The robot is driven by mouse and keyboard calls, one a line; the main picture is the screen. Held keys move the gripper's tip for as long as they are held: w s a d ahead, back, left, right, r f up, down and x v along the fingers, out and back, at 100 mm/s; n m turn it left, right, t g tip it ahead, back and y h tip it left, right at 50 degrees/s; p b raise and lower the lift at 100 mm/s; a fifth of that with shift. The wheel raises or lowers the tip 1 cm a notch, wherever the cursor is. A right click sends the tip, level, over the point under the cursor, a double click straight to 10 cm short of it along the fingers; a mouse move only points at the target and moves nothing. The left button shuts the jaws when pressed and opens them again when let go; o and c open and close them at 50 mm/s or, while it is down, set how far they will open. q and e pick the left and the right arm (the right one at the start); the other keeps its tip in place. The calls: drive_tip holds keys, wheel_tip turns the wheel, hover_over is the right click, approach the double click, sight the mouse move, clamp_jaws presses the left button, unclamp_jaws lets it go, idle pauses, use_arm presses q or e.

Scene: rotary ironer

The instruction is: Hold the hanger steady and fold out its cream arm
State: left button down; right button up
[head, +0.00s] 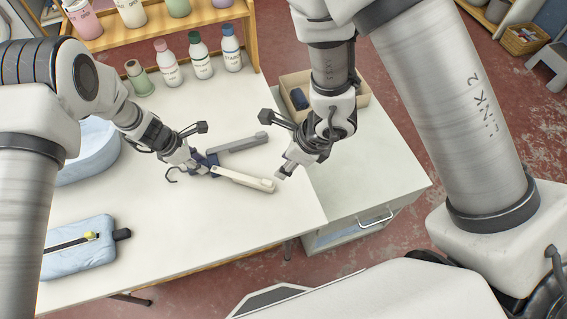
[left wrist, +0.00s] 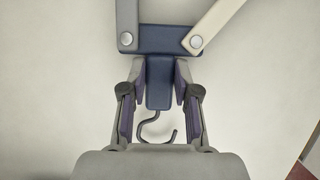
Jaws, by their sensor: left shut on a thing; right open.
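The folding hanger has a navy hub (left wrist: 160,40), a wire hook (left wrist: 158,130), a grey arm (head: 237,144) and a cream arm (head: 245,180). It lies over the white table. In the left wrist view, the grey arm (left wrist: 127,20) points straight away from the hub and the cream arm (left wrist: 215,25) slants off to the right. My left gripper (left wrist: 164,85) is shut on the hub's narrow stem, just above the hook. My right gripper (head: 275,145) is open and empty beside the arms' free ends. Its lower fingertip is close to the cream arm's tip; I cannot tell whether they touch.
Several bottles (head: 200,60) stand at the table's back by a wooden shelf (head: 250,35). A blue pouch (head: 80,247) lies front left, and a pale blue basin (head: 90,155) sits behind my left arm. A box (head: 290,90) is behind my right gripper.

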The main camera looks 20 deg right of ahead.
drive_tip(key=shift+a, duration=0.15)
drive_tip(key=c, duration=0.7)
drive_tip(key=w+a+r+n+y, duration=0.2)
drive_tip(key=a, duration=0.1)
drive_tip(key=w+a+r+n+g+y, duration=0.1)
drive_tip(key=w+a+r+n+y, duration=0.1)
drive_tip(key=w+a+r+n, duration=0.1)
drive_tip(key=w+a+r+n+g+y, duration=0.1)
drive_tip(key=w+a+r+n+y, duration=0.1)
drive_tip(key=a, duration=0.3)
drive_tip(key=shift+w+a+r+n, duration=0.1)
drive_tip(key=shift+w+r+n, duration=0.1)
drive_tip(key=shift+n, duration=0.4)
clamp_jaws()
drive_tip(key=w+d+f+n+g+h, duration=0.2)
drive_tip(key=w+d+f+n+g, duration=0.25)
drive_tip(key=d, duration=0.25)
drive_tip(key=w+d+f+n+g+h, duration=0.3)
drive_tip(key=w+d+n, duration=0.25)
drive_tip(key=d, duration=0.25)
drive_tip(key=shift+y, duration=0.4)
drive_tip(key=d+x, duration=0.1)
drive_tip(key=x, duration=0.3)
drive_tip(key=d+f+x, duration=0.1)
drive_tip(key=x, duration=0.9)
drive_tip(key=shift+s+d+f, duration=0.3)
drive_tip(key=shift+d+f, duration=0.05)
drive_tip(key=shift+s+a+r, duration=0.1)
drive_tip(key=shift+s+a, duration=1.1)
drive_tip(key=shift+s, duration=0.3)
